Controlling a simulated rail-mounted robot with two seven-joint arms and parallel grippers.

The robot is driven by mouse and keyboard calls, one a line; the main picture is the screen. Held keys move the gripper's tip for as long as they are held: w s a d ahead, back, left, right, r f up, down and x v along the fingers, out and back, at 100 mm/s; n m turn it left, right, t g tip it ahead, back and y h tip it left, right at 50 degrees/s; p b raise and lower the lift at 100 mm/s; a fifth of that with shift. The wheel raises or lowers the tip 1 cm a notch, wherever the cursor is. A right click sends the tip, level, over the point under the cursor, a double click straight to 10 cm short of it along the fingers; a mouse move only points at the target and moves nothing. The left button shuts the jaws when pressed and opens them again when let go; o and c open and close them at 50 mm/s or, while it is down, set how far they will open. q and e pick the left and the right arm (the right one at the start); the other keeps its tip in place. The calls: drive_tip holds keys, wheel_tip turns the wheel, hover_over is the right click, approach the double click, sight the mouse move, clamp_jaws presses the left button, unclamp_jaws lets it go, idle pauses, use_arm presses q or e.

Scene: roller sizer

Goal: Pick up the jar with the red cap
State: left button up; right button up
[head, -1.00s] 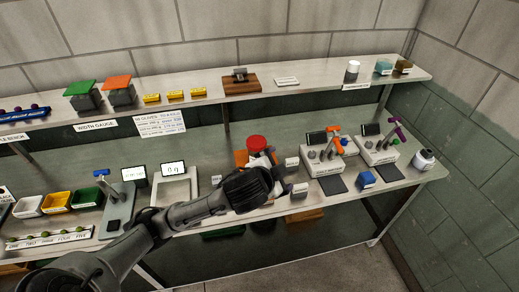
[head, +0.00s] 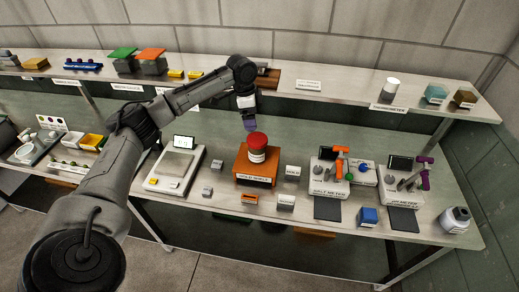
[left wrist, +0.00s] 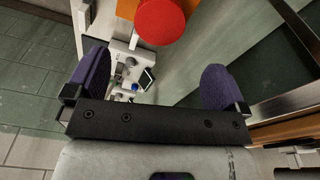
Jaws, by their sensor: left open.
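The jar with the red cap (head: 257,141) stands upright on an orange block (head: 242,170) on the counter in the head view. Its pale labelled body (head: 257,156) shows below the cap. My left gripper (head: 249,124) is just above and behind the jar, its purple fingers pointing down, close to the cap. In the left wrist view the open gripper (left wrist: 156,62) has its two purple fingers wide apart with nothing between them. The red cap (left wrist: 160,18) is at the top of that view, beyond the fingertips and apart from them.
Two meters (head: 328,178) with upright colored probes stand right of the jar. A scale (head: 176,165) stands to the left. The upper shelf (head: 345,86) runs behind my gripper.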

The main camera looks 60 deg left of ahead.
sight(257, 139)
use_arm(q)
drive_tip(key=f, duration=0.5)
drive_tip(key=w+f, duration=0.1)
drive_tip(key=f, duration=0.1)
drive_tip(key=shift+d+f+b, duration=0.2)
drive_tip(key=shift+d+b, duration=0.1)
drive_tip(key=shift+w+d+f, duration=0.1)
drive_tip(key=shift+w+f, duration=0.1)
drive_tip(key=shift+f, duration=0.85)
drive_tip(key=shift+w+d+f, duration=0.1)
drive_tip(key=shift+w+f, duration=0.05)
drive_tip(key=shift+f, duration=0.85)
drive_tip(key=shift+w+d+f, duration=0.1)
drive_tip(key=shift+w+f, duration=0.1)
drive_tip(key=shift+f, duration=0.85)
drive_tip(key=c, duration=1)
